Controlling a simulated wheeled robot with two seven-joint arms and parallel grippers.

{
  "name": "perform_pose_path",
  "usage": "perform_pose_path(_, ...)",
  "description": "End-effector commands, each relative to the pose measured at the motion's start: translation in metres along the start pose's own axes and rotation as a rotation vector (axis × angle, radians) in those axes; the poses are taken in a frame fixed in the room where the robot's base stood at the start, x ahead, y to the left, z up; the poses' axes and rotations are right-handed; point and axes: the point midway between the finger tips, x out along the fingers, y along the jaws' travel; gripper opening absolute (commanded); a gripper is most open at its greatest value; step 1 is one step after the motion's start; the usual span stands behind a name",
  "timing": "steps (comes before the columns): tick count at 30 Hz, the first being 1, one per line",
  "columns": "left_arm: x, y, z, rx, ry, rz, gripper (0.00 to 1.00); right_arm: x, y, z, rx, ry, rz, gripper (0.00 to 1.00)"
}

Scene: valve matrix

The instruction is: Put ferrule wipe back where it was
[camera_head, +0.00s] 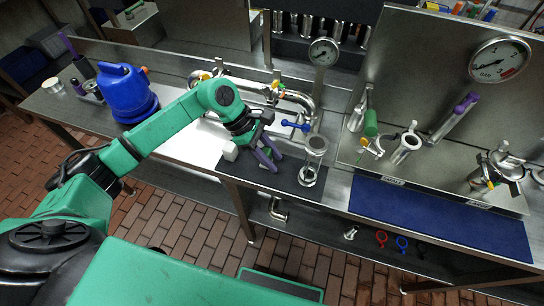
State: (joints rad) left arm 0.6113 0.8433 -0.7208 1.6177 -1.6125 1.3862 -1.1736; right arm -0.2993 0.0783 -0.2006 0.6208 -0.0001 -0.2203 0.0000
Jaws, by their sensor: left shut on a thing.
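My left gripper (268,156) reaches down over the dark mat at the front of the steel counter. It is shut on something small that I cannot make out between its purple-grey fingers. A small white block (230,151) shows just left of the gripper; I cannot tell whether it touches it. I cannot tell for sure which thing is the ferrule wipe. My right gripper is not in view.
Steel piping (290,97) and a gauge (323,52) are behind. A blue jug (126,92) stands left. A blue mat (440,215) lies clear at right.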

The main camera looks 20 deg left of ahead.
Motion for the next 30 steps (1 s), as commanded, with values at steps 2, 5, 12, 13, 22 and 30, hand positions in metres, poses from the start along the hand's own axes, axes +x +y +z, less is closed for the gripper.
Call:
perform_pose_path(2, 0.009, -0.001, -0.005, -0.001, -0.001, -0.002, 0.00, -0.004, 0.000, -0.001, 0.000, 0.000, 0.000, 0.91)
perform_pose_path(5, 0.011, 0.000, -0.007, 0.002, 0.000, 0.001, 0.00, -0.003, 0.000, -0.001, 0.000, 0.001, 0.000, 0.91)
perform_pose_path(12, 0.015, 0.000, -0.009, 0.001, 0.000, 0.000, 0.00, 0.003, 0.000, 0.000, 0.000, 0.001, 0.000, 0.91)
perform_pose_path(13, 0.013, 0.000, -0.008, 0.001, 0.000, 0.000, 0.48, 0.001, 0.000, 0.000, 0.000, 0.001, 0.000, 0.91)
perform_pose_path(22, 0.013, 0.000, -0.008, 0.001, 0.000, 0.000, 0.66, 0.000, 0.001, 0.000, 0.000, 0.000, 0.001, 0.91)
perform_pose_path(30, -0.015, 0.001, -0.010, 0.001, 0.003, 0.006, 0.66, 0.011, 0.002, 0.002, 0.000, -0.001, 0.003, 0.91)
